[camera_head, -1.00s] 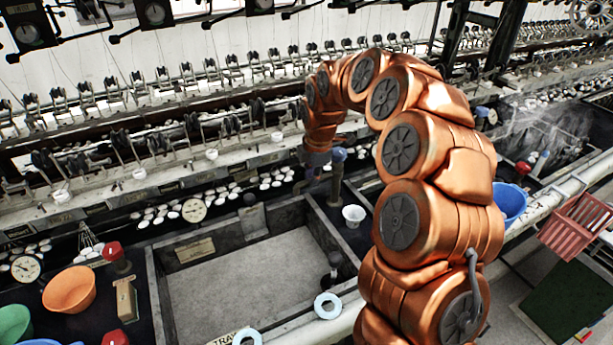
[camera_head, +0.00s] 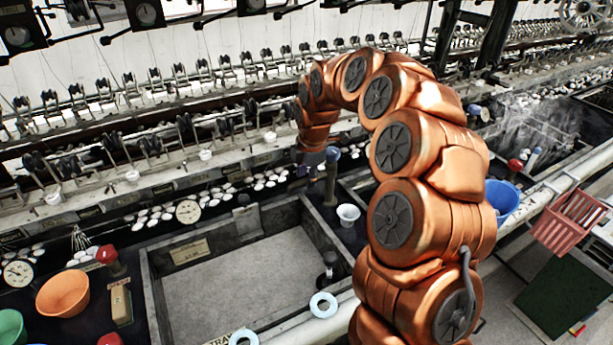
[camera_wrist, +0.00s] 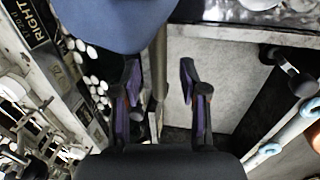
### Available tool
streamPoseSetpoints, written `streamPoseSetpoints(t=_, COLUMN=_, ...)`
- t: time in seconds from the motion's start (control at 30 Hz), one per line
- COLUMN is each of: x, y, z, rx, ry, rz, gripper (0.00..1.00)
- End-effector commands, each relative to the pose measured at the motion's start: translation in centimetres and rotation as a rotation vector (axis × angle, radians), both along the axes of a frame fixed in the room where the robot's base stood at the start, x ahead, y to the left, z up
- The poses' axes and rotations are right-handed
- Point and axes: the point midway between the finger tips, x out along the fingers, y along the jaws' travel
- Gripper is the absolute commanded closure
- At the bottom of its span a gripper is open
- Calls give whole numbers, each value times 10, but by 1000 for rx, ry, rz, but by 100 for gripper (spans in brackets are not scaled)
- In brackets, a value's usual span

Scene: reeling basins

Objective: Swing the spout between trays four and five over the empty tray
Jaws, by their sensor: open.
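The spout (camera_head: 331,182) is a dark upright post with a blue top, standing at the back right corner of a pale-floored tray (camera_head: 250,280). My gripper (camera_head: 307,168) is just left of the post's top in the head view, partly hidden by my arm. In the wrist view my gripper (camera_wrist: 159,75) is open, its purple-padded fingers either side of a thin brown-grey bar (camera_wrist: 159,60), which looks like part of the spout. I cannot tell whether they touch it. A large blue rounded part (camera_wrist: 112,22) fills the top. The tray seems empty; its floor shows in the wrist view (camera_wrist: 212,75).
An orange bowl (camera_head: 63,293) and red-topped valve (camera_head: 107,256) are at left. A dark fitting (camera_head: 329,264) and pale blue ring (camera_head: 323,305) sit on the tray's right and front edges. Reeling machinery lines the back.

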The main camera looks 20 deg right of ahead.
Motion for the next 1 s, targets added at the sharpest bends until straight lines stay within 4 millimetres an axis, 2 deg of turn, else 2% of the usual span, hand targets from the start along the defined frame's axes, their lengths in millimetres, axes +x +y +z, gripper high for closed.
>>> streamPoseSetpoints(t=0.17, x=-1, y=0, z=11, rx=-1, ry=-4, rz=1, gripper=57)
streamPoseSetpoints(t=0.5, x=-13, y=-2, z=72, rx=0, ry=-5, rz=0, gripper=57)
streamPoseSetpoints(t=0.7, x=-19, y=-3, z=101, rx=0, ry=-2, rz=0, gripper=57)
streamPoseSetpoints(t=0.83, x=-21, y=-3, z=113, rx=0, ry=-4, rz=1, gripper=57)
streamPoseSetpoints(t=1.0, x=-23, y=-3, z=118, rx=1, ry=0, rz=1, gripper=57)
